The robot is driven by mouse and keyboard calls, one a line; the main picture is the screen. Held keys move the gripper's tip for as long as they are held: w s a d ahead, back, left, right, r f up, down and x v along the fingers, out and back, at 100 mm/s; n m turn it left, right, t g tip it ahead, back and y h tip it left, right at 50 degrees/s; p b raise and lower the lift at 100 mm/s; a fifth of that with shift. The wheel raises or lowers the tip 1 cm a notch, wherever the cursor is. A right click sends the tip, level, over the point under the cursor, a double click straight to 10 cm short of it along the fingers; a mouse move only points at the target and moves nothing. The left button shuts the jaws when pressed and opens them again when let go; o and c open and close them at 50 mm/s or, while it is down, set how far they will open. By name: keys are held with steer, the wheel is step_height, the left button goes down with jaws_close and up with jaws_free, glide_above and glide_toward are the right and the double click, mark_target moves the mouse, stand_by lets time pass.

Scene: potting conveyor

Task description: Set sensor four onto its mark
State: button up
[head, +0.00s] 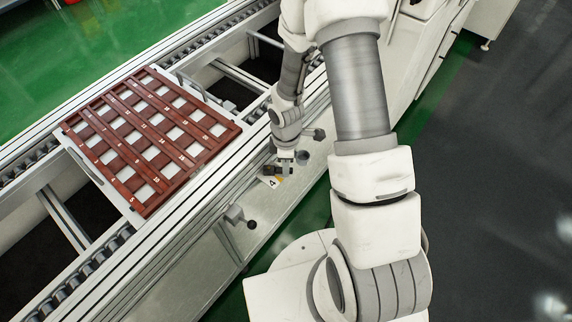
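A small white tag marked 4 (272,183), with a bit of yellow beside it, lies on the light ledge along the near side of the conveyor. My gripper (283,168) points down just above and behind this tag. Small dark pieces show around the fingertips, and I cannot tell which are fingers and which might be a sensor. Whether the gripper holds anything is too small to tell. No other sensor can be made out clearly, and part of the ledge is hidden behind my arm.
A red-brown slatted rack (150,133) with numbered labels and pale openings sits on a white board on the conveyor, left of my gripper. The conveyor's metal rail (215,175) runs between them. A grey bracket (235,214) sticks out at the ledge's near-left part.

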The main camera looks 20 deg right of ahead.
jaws_close()
steer(key=shift+s+m, duration=0.1)
steer(key=shift+m, duration=0.2)
steer(key=shift+s+a+m+b, duration=0.25)
steer(key=shift+s+m+b, duration=0.15)
steer(key=shift+m, duration=0.7)
steer(key=shift+s+a+m+b, duration=0.3)
steer(key=shift+m+b, duration=0.2)
steer(key=shift+m, duration=0.6)
steer(key=shift+s+a+m+b, duration=0.3)
steer(key=shift+m+b, duration=0.15)
steer(key=shift+m, duration=0.65)
steer(key=o, duration=0.6)
jaws_free()
